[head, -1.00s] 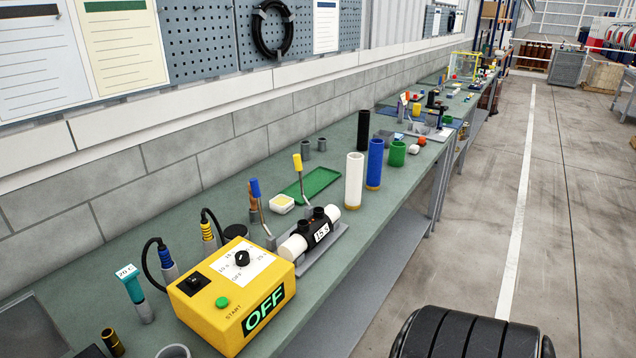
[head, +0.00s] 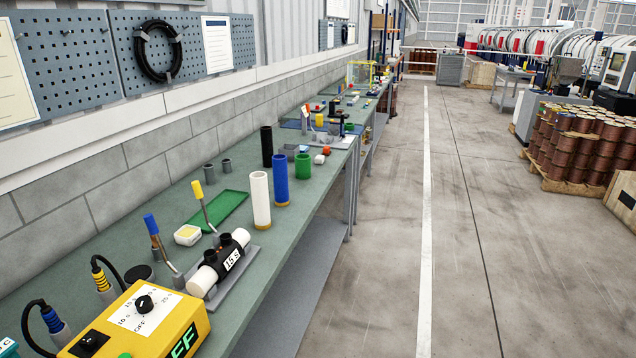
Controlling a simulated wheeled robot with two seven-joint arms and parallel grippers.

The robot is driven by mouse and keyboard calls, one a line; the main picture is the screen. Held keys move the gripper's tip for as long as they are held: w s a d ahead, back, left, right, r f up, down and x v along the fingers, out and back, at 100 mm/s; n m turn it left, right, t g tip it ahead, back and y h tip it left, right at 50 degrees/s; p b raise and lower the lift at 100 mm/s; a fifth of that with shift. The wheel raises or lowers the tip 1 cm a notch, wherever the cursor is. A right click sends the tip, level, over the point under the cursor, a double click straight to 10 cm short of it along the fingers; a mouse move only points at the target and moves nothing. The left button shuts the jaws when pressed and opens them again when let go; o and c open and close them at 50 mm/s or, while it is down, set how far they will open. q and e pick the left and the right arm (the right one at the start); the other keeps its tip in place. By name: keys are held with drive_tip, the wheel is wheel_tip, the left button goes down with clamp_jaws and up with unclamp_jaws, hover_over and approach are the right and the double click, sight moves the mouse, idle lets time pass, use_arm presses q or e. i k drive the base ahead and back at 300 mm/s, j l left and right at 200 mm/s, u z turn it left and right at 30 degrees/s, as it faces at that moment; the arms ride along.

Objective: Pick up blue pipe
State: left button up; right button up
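The blue pipe (head: 280,179) stands upright on the long green workbench (head: 225,263), near its front edge. A white pipe (head: 261,199) stands to its left and nearer to me. A black pipe (head: 267,147) stands behind it, toward the wall. A short green pipe (head: 302,168) stands to its right and a little farther off. Neither of my grippers shows in the head view.
A yellow control box (head: 140,325) and a clamped white pipe with a black fitting (head: 222,262) are nearer on the bench. A green tray (head: 217,209) lies behind. The floor (head: 385,270) right of the bench is clear. Copper spools (head: 570,150) stand far right.

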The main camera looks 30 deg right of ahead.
sight(280, 161)
drive_tip(key=z, duration=0.85)
drive_tip(key=i+l+u, duration=0.1)
drive_tip(key=i+l, duration=0.25)
drive_tip(key=l, duration=0.1)
